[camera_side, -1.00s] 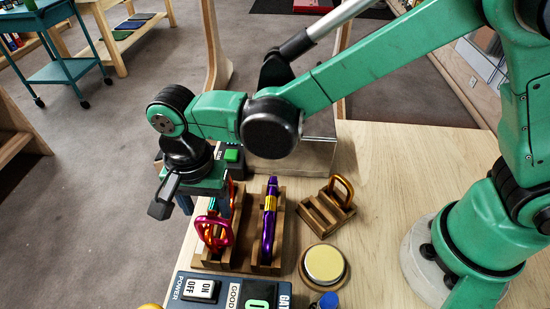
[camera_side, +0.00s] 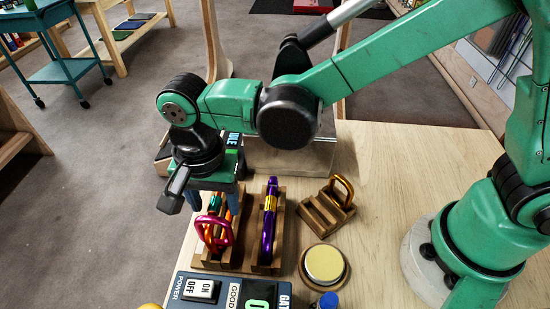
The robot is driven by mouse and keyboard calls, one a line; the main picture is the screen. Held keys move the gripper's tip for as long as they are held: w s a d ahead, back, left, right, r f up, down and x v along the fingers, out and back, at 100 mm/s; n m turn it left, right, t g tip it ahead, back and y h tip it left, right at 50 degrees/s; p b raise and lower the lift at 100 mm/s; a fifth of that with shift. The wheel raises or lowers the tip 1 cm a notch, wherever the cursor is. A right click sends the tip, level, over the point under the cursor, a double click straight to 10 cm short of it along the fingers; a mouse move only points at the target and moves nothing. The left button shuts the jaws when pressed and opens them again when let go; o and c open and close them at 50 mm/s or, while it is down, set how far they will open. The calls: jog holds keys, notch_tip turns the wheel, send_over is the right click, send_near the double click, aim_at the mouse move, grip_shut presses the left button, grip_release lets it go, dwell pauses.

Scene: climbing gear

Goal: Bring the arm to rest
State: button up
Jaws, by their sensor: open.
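My gripper (camera_side: 214,200) points down above the left part of a wooden slotted rack (camera_side: 238,266) on the table. Its two dark fingers are apart, and I see nothing held between them. Behind and below the fingers, a pink-red carabiner (camera_side: 216,233) and other coloured ones stand in the rack's left slots. A purple carabiner with a gold sleeve (camera_side: 269,222) stands in the right slot, apart from the gripper. The gripper's wrist partly hides the rear of the rack and a box with a green button behind it.
A small wooden rack (camera_side: 322,215) holds a gold carabiner (camera_side: 343,187). A round yellow-topped disc (camera_side: 324,264) lies in front of it. A control box (camera_side: 228,291) with an ON/OFF switch is at the front edge. The table's right middle (camera_side: 405,175) is clear.

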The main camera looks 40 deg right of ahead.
notch_tip(320, 180, up, 10)
dwell(0.6)
jog(key=d+n+t, duration=0.2)
jog(key=d+n, duration=0.1)
jog(key=d, duration=0.4)
jog(key=s+d+f+n+t, duration=0.1)
jog(key=d+n+t, duration=0.1)
jog(key=d, duration=0.5)
jog(key=d+f+n+t, duration=0.1)
jog(key=d+n+t, duration=0.2)
jog(key=d, duration=0.5)
jog(key=shift+s+d+n, duration=0.1)
jog(key=shift+s+n, duration=0.3)
jog(key=shift+n, duration=0.1)
